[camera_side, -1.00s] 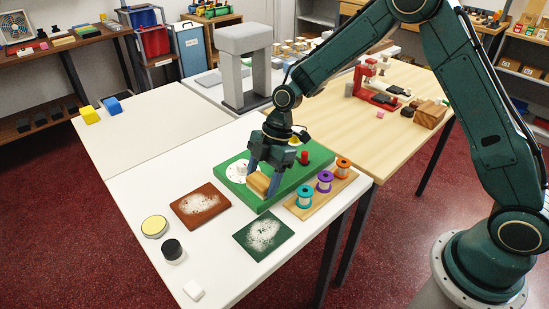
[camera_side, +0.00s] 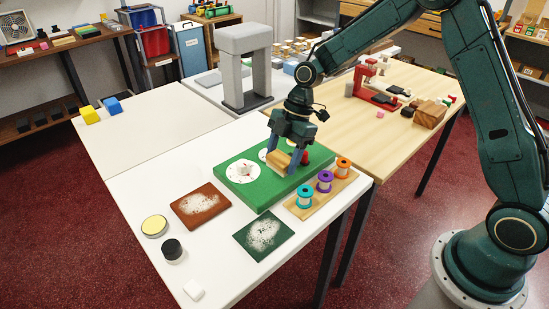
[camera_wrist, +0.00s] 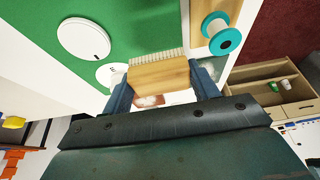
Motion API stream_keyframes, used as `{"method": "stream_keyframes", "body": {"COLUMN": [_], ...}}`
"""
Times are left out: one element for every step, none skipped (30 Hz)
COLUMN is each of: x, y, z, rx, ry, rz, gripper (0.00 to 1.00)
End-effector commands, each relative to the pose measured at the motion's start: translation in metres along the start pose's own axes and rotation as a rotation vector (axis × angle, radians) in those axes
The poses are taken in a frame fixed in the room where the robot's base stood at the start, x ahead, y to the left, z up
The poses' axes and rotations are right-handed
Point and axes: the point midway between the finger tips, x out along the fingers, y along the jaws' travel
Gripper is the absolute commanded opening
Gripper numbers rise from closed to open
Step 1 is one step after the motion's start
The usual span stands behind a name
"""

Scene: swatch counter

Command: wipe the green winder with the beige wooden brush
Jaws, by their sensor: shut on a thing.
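My gripper (camera_side: 283,157) is shut on the beige wooden brush (camera_side: 279,162) and holds it over the green board with white discs (camera_side: 262,197). In the wrist view the brush (camera_wrist: 160,77) sits between my two fingers (camera_wrist: 162,82), its pale bristles pointing away from my palm. I cannot tell if the bristles touch the board. The board carries a white disc with a small knob (camera_side: 243,171), a second white disc partly hidden, and a red knob (camera_side: 306,157) partly behind my finger. A separate dark green tile with white specks (camera_side: 250,249) lies in front. Which is called the winder is unclear.
A wooden rack (camera_side: 322,203) with teal (camera_side: 305,197), purple and orange spools stands right of the board. A brown speckled tile (camera_side: 186,210), a yellow-topped round tin (camera_side: 154,226), a black-topped jar (camera_side: 172,250) and a white block (camera_side: 194,290) lie on the white table. A grey arch (camera_side: 244,65) stands behind.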

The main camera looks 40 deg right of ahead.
Motion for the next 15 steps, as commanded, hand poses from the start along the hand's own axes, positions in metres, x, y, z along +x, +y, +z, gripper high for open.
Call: {"method": "stream_keyframes", "body": {"x": [-0.005, -0.008, -0.011, -0.014, -0.016, -0.02, -0.022, -0.025, -0.028, -0.03, -0.033, -0.036, -0.038, -0.04, -0.042], "y": [0.001, 0.001, 0.001, 0.001, 0.001, 0.001, 0.001, 0.001, 0.001, 0.001, 0.001, 0.001, 0.001, 0.001, 0.001], "z": [-0.002, -0.003, -0.004, -0.006, -0.007, -0.008, -0.009, -0.01, -0.011, -0.013, -0.014, -0.015, -0.016, -0.017, -0.017], "rx": [-0.001, -0.002, -0.002, -0.002, -0.002, -0.002, -0.002, -0.002, -0.002, -0.002, -0.002, -0.002, -0.002, -0.002, -0.002], "ry": [0.0, 0.0, 0.0, 0.001, 0.001, 0.001, 0.0, 0.0, 0.0, 0.0, 0.0, 0.001, 0.001, 0.001, 0.001], "rz": [0.004, 0.004, 0.003, 0.004, 0.005, 0.005, 0.004, 0.004, 0.004, 0.005, 0.005, 0.004, 0.004, 0.004, 0.004], "gripper": [0.38, 0.38, 0.38, 0.38, 0.38, 0.38, 0.38, 0.38, 0.38, 0.38, 0.38, 0.38, 0.38, 0.38, 0.38]}}
